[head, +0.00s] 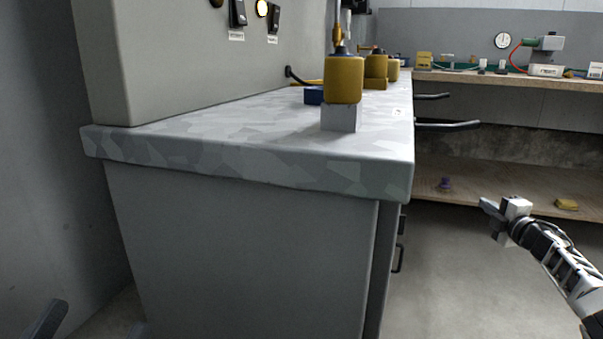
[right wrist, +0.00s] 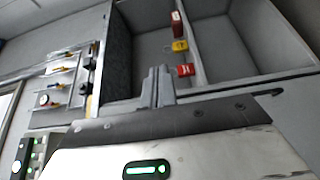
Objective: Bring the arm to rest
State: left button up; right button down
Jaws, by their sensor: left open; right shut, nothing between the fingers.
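My right gripper (head: 490,208) hangs in free air over the floor, right of the grey cabinet, with its arm coming in from the lower right. In the right wrist view its two fingers (right wrist: 157,84) are together with nothing between them. My left gripper (head: 92,322) shows only as two dark fingertips at the bottom left edge of the head view, spread apart and empty, in front of the cabinet. The rest of the left arm is out of view.
A grey cabinet with a pale patterned worktop (head: 250,135) fills the middle. A yellow-topped part (head: 343,80) stands on it, with a blue block (head: 313,95) behind. A wooden bench (head: 500,78) with a shelf (head: 500,185) stands at the back right. Floor (head: 450,280) is clear.

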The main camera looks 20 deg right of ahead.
pick_arm(q)
jog(key=shift+w+d+f+n+y, duration=0.1)
jog(key=shift+w+f+n+y, duration=0.35)
jog(key=shift+f, duration=0.1)
pick_arm(e)
jog(key=w+a, duration=0.9)
jog(key=a, duration=0.1)
jog(key=shift+w, duration=0.15)
jog(key=shift+a, duration=0.1)
